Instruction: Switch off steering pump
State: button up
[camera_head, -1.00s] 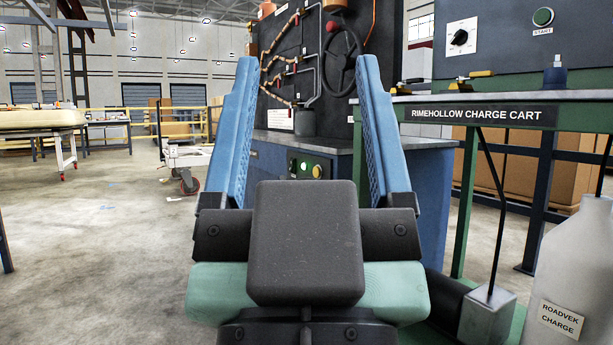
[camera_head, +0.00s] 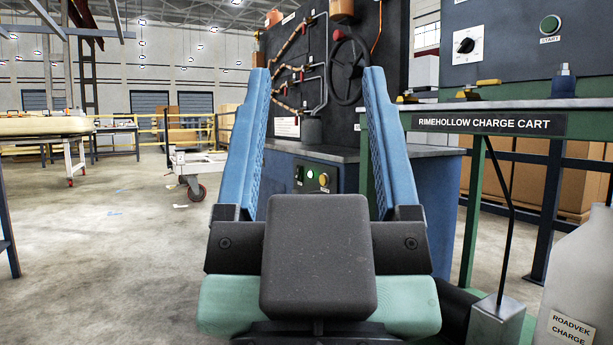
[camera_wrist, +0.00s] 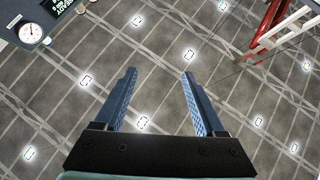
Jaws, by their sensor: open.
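A blue bench (camera_head: 408,200) with a dark upright board (camera_head: 385,40) stands ahead. The board carries a black wheel (camera_head: 348,70), pipes and a red knob. On the bench front, a small control panel (camera_head: 315,178) shows a green button and a pale lit button; its labels are too small to read. I cannot tell which control belongs to the steering pump. My gripper (camera_head: 317,75) is open and empty, its blue fingers pointing up in front of the bench, apart from the panel. In the wrist view, my gripper (camera_wrist: 158,73) also shows open, with nothing between the fingers.
The green Rimehollow charge cart (camera_head: 487,123) stands close on the right, with a rotary switch (camera_head: 466,46) and a START button (camera_head: 549,25). A pale Roadvek charge container (camera_head: 585,265) is at lower right. A white trolley (camera_head: 195,165) stands farther left. Left floor is mostly clear.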

jog(key=shift+r+p, duration=0.45)
jog(key=shift+p, duration=0.05)
jog(key=c, duration=0.5)
notch_tip(320, 180, up, 6)
jog(key=p, duration=0.5)
jog(key=shift+f, duration=0.2)
grip_shut()
notch_tip(320, 180, up, 26)
jog(key=p, duration=2.6)
jog(key=shift+f, duration=0.2)
jog(key=shift+w, duration=0.1)
